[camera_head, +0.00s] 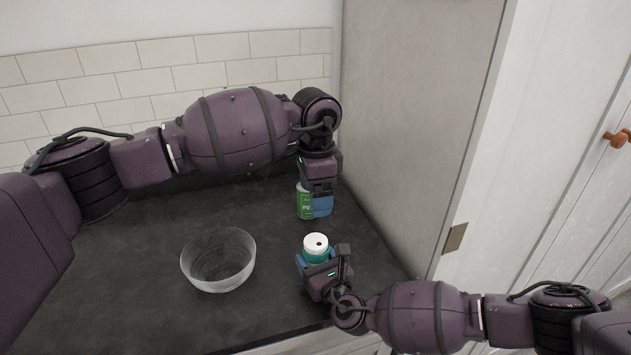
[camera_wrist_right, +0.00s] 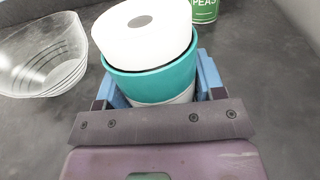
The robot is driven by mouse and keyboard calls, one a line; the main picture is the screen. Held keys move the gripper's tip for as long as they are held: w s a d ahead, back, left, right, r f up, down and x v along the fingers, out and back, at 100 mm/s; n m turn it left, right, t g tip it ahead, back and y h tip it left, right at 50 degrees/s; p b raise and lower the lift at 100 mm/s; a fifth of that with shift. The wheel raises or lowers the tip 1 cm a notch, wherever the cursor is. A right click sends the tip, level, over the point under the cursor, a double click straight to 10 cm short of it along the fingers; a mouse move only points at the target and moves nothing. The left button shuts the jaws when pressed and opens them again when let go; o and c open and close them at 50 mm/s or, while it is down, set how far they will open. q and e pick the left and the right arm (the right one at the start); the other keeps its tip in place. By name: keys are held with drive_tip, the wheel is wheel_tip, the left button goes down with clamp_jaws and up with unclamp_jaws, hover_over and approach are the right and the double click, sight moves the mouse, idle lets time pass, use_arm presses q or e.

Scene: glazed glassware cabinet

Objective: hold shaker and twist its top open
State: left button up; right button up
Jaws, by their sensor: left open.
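The shaker (camera_head: 315,247) has a white top with a grey dark-centred spot and a teal body. It stands on the dark counter at the front right. In the right wrist view the shaker (camera_wrist_right: 150,75) sits between the blue fingers of my right gripper (camera_wrist_right: 158,88), one on each side, and they appear shut on its body. The white top is on the teal body. My left gripper (camera_head: 321,207) is open, pointing down behind the shaker and apart from it. Its fingertips are beside or in front of a green can, and partly hide it.
The green can labelled peas (camera_head: 303,203) stands behind the shaker and also shows in the wrist view (camera_wrist_right: 204,10). A clear glass bowl (camera_head: 218,262) stands to the left. A tall grey panel (camera_head: 415,110) rises close on the right. The counter (camera_head: 130,270) is clear at left.

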drive_tip(key=o, duration=0.5)
